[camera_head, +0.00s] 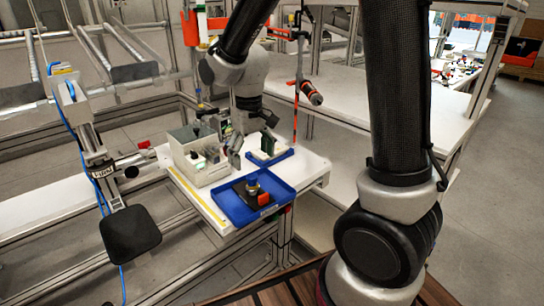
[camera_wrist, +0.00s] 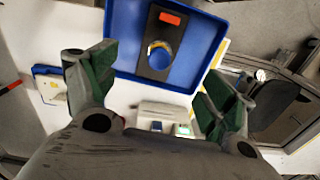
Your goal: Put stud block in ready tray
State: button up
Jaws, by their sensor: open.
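My gripper (camera_head: 251,146) is open and empty above the white table, its two green-padded fingers wide apart in the wrist view (camera_wrist: 160,82). A small pale block (camera_wrist: 52,88) with a dark spot on it sits in a small blue tray (camera_wrist: 38,70) left of the left finger. In the head view this small tray (camera_head: 284,155) lies under my gripper, which partly hides the block. A larger blue tray (camera_head: 284,191) is nearer the front; it holds a dark plate (camera_wrist: 160,66) with a round metal part and an orange label. I cannot tell for certain which piece is the stud block.
A grey-white compartment box (camera_head: 188,168) with small parts stands left of my gripper, close to it. A yellow strip (camera_head: 198,200) runs along the table's left side. A hanging tool (camera_head: 311,93) is behind. Little bare table (camera_head: 313,172) shows at the right.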

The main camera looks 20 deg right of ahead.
jog(key=s+d+r+m+t, duration=0.1)
jog(key=s+d+r+t, duration=0.1)
jog(key=s+d+r, duration=0.5)
jog(key=s+d+r+m+t, duration=0.1)
jog(key=s+d+r+t, duration=0.1)
jog(key=s+d+r, duration=0.5)
jog(key=s, duration=0.4)
jog(key=shift+s+d+m, duration=0.3)
jog(key=shift+s+d, duration=0.1)
